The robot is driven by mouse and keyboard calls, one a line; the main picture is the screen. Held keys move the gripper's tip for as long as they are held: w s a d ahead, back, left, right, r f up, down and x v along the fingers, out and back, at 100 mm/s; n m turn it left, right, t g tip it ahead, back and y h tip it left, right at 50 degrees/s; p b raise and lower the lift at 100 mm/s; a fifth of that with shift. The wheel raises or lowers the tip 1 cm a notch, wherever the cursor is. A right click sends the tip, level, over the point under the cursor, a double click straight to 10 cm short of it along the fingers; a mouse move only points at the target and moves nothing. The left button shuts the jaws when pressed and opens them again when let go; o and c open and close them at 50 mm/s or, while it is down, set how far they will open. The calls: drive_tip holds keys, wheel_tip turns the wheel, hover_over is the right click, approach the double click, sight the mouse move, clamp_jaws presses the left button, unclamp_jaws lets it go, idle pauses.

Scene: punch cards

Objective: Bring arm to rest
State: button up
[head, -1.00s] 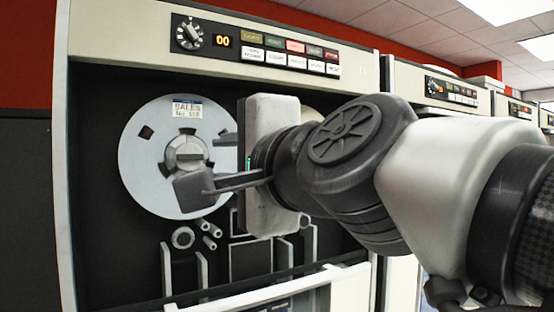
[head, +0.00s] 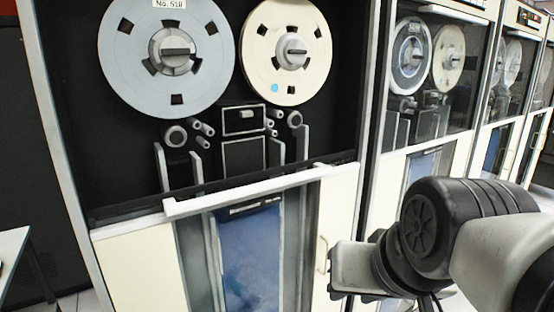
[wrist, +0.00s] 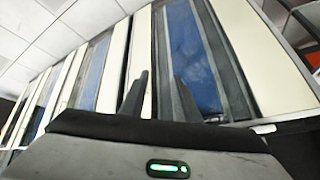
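My gripper shows in the wrist view (wrist: 158,78) with its two dark fingers apart and nothing between them, so it is open and empty. In the head view my arm is at the lower right, folded in front of the lower cabinet panels. The gripper's pale body shows there, but its fingers are hidden. The tape drive stands to its left, with a grey reel (head: 200,85) labelled No. 518 on the left hub and a cream reel (head: 308,80) with a blue dot on the right hub.
A white horizontal bar (head: 245,190) crosses the drive below the reels, above a blue panel (head: 250,255). More tape drives (head: 425,75) stand in a row to the right. A pale table edge (head: 12,245) is at the lower left.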

wheel_tip(320, 180, up, 14)
drive_tip(key=s+d+n+g+h+p, duration=0.1)
drive_tip(key=s+d+p, duration=0.1)
drive_tip(key=p, duration=1.4)
drive_tip(key=shift+s+d+f, duration=0.2)
drive_tip(key=shift+s+d, duration=0.1)
